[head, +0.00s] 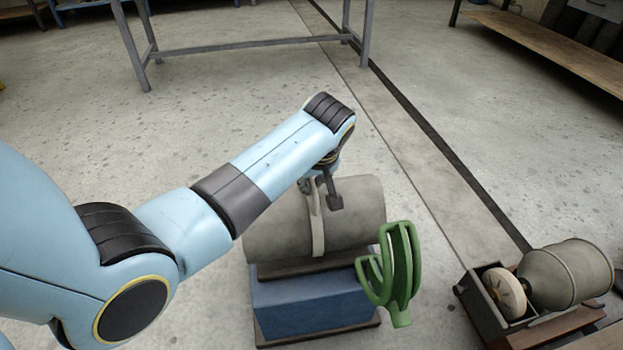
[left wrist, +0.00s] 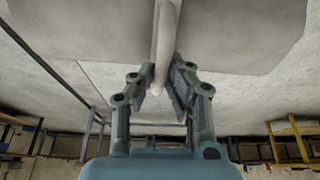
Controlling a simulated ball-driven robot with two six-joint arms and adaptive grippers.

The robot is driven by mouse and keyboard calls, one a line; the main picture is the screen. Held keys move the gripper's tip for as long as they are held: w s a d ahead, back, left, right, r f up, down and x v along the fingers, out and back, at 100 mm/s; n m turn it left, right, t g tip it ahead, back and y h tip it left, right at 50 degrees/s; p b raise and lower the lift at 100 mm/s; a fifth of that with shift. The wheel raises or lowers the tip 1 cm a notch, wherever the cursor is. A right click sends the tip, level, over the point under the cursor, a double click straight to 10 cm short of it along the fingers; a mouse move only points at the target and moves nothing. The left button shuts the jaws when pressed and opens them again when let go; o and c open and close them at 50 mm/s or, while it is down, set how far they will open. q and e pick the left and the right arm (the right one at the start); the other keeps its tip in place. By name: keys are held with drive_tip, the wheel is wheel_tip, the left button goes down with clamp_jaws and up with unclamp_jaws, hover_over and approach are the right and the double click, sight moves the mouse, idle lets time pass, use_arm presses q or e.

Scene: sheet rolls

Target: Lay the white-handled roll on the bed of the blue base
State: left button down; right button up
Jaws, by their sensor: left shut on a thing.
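The grey roll (head: 265,233) with its white handle (head: 316,225) lies level, directly over the blue base (head: 315,303). A dark bed (head: 300,269) shows between the roll and the blue body; whether the roll touches it I cannot tell. My left gripper (head: 325,190) comes from above at the roll's middle and is shut on the white handle. In the left wrist view, the handle (left wrist: 166,45) runs down between the fingers of my left gripper (left wrist: 160,88), with the roll's grey surface (left wrist: 230,35) behind. My right gripper is not in view.
A green, several-pronged object (head: 392,272) stands close at the base's right. Farther right, a second grey roll (head: 567,275) and a cream wheel (head: 505,290) sit on a dark frame. A metal table frame (head: 240,45) stands behind. The floor between is clear.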

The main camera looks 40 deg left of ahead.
use_arm(q)
wheel_tip(320, 180, down, 2)
drive_tip(key=shift+w+a+f+b, duration=0.1)
drive_tip(key=shift+b, duration=0.7)
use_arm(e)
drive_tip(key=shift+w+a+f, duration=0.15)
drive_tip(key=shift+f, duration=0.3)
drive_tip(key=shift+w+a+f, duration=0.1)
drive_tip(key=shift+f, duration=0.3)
use_arm(q)
drive_tip(key=shift+r, duration=0.2)
drive_tip(key=shift+f, duration=0.1)
drive_tip(key=c, duration=1.4)
unclamp_jaws()
drive_tip(key=shift+s+f, duration=0.15)
drive_tip(key=shift+s, duration=0.05)
drive_tip(key=shift+o, duration=0.2)
drive_tip(key=shift+r, duration=0.2)
drive_tip(key=p+v, duration=0.4)
drive_tip(key=v, duration=0.7)
drive_tip(key=shift+p, duration=0.35)
drive_tip(key=shift+s+d+r, duration=0.1)
drive_tip(key=shift+d+r, duration=0.15)
drive_tip(key=shift+r, duration=0.05)
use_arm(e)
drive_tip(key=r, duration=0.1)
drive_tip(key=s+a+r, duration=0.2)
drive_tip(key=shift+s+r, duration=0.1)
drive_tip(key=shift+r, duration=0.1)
